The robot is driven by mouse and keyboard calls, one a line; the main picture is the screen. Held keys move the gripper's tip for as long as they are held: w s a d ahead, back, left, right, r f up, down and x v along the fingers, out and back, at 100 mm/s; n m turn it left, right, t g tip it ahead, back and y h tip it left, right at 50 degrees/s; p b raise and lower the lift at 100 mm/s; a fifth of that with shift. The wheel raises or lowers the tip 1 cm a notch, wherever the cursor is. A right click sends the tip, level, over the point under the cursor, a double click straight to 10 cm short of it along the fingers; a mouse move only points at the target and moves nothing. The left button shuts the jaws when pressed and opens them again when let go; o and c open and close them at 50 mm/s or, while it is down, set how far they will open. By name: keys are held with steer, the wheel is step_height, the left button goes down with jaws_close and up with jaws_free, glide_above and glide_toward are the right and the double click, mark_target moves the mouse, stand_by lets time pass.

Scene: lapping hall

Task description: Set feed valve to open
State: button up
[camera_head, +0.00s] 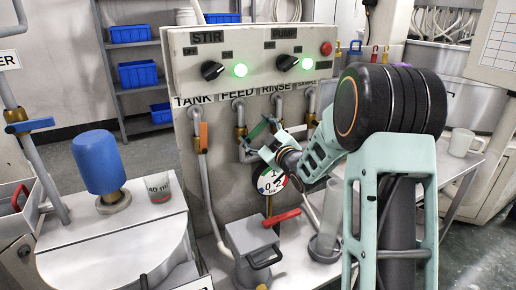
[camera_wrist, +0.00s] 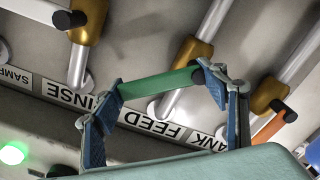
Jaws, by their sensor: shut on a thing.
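The feed valve's green lever (camera_wrist: 160,85) lies across its pipe in the wrist view, beside the brass valve body (camera_wrist: 193,52) and over the FEED label (camera_wrist: 158,126). In the head view the green lever (camera_head: 258,130) looks slanted across the pipe and is partly covered by my gripper. My gripper (camera_head: 268,143) is shut on this lever. In the wrist view its fingers (camera_wrist: 160,80) are at the lever's two ends, spread by its length. The brass feed valve body (camera_head: 240,116) shows left of the lever in the head view.
The tank valve's orange lever (camera_head: 203,137) is close by on the left. The rinse and sample pipes (camera_head: 277,103) are at the right.

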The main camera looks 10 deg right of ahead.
mark_target(248, 137)
steer(key=n+b, duration=0.1)
steer(key=b, duration=0.1)
steer(key=a+n+b, duration=0.1)
steer(key=n+b, duration=0.1)
steer(key=b, duration=0.1)
steer(key=n+b, duration=0.1)
steer(key=b, duration=0.1)
steer(key=shift+s+a+r+n, duration=0.2)
steer(key=shift+s+n, duration=0.05)
steer(key=shift+n, duration=0.05)
steer(key=n+b, duration=0.1)
steer(key=b, duration=0.1)
steer(key=a+n+b, duration=0.1)
steer(key=n+b, duration=0.1)
steer(key=r+n+b, duration=0.1)
steer(key=b, duration=0.2)
steer(key=shift+s+a+n, duration=0.25)
steer(key=shift+n, duration=0.05)
steer(key=shift+r, duration=0.1)
steer(key=o, duration=1.7)
steer(key=shift+o, duration=0.2)
steer(key=shift+s, duration=0.1)
steer(key=v, duration=1.1)
steer(key=shift+s, duration=0.35)
steer(key=shift+d, duration=0.15)
